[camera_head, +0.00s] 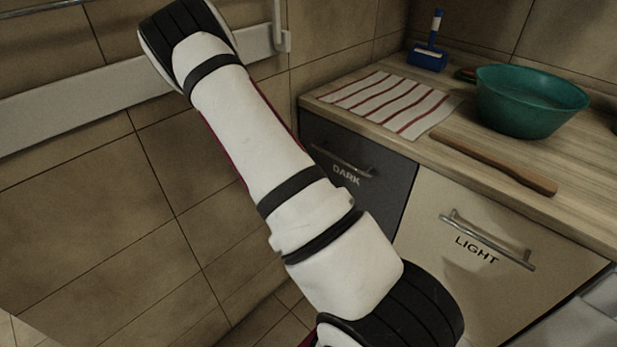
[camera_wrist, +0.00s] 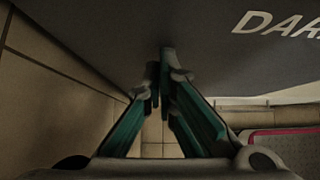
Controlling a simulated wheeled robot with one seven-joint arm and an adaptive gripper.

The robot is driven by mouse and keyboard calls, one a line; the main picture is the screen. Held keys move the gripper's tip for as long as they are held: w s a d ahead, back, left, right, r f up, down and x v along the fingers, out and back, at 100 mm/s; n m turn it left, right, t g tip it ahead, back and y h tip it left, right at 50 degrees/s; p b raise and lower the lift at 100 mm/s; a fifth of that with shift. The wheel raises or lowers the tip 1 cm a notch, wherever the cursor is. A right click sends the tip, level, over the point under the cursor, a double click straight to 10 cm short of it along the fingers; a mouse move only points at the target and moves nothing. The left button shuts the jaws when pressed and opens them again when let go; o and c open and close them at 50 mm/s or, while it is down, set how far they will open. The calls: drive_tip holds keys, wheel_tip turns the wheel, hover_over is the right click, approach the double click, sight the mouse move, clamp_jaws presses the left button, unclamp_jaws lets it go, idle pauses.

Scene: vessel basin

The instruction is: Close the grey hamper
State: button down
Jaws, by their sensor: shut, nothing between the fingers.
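The grey hamper (camera_head: 397,196) has a dark front marked DARK with a metal bar handle (camera_head: 340,163). In the head view it sits under the left end of the counter, partly hidden by my arm. Its front looks about level with the light front beside it, with no clear gap showing. In the wrist view the grey front (camera_wrist: 110,28) fills the top, with part of its lettering at upper right. My gripper (camera_wrist: 165,78) is shut and empty, its tips at or very near the lower part of that front; contact is unclear. The head view does not show the gripper.
A cream hamper front (camera_head: 490,225) marked LIGHT is right of the grey one. On the counter are a striped cloth (camera_head: 390,103), a teal basin (camera_head: 530,103), a wooden paddle (camera_head: 495,163) and a blue brush (camera_head: 428,54). A tiled wall stands left.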

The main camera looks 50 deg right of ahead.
drive_tip(key=shift+d+r, duration=0.1)
drive_tip(key=shift+d, duration=0.2)
drive_tip(key=a+r+p, duration=0.2)
drive_tip(key=a+r, duration=0.5)
drive_tip(key=a, duration=0.4)
drive_tip(key=shift+a, duration=0.35)
